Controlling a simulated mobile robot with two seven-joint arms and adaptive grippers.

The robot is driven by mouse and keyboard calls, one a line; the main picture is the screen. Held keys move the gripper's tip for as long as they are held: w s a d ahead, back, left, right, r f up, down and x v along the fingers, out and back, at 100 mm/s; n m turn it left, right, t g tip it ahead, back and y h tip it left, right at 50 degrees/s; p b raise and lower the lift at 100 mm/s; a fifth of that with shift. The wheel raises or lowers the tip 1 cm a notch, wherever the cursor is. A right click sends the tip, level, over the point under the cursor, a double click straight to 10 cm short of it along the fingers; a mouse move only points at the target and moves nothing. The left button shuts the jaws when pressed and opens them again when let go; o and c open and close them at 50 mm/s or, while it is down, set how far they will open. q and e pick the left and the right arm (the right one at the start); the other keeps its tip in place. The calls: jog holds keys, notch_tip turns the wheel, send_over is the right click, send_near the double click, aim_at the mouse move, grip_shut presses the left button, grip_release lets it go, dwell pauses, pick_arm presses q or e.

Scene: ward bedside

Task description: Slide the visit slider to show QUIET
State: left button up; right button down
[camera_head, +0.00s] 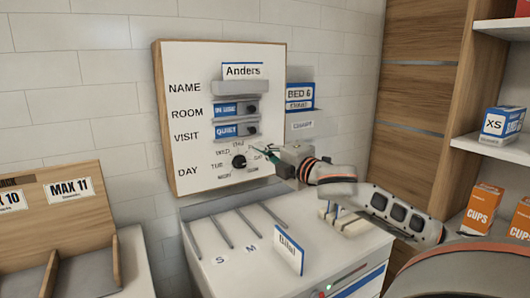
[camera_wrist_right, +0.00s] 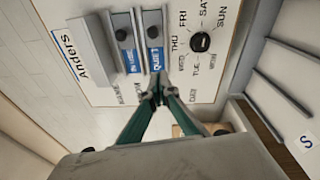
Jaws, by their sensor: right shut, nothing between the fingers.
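The visit slider (camera_head: 226,131) is in the VISIT row of the white board (camera_head: 180,60). Its blue window reads QUIET, and its dark round knob (camera_head: 252,131) is at the right end. The slider (camera_wrist_right: 154,62) also shows in the right wrist view, with QUIET readable and the knob (camera_wrist_right: 153,32) uncovered. My right gripper (camera_head: 266,153) is shut and empty, below and right of that knob in the head view. In the wrist view its fingertips (camera_wrist_right: 160,96) appear near the QUIET end; contact cannot be told. My left gripper is not in view.
The similar ROOM slider (camera_head: 226,109) is just above, and the DAY dial (camera_head: 239,161) just below. A white cabinet top (camera_head: 210,235) with slots and a small blue-edged sign (camera_head: 289,254) lies beneath. Shelves with boxes (camera_head: 501,124) stand at the right.

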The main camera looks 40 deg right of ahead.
jog(key=shift+s+a, duration=0.1)
jog(key=shift+s, duration=0.6)
dwell(0.3)
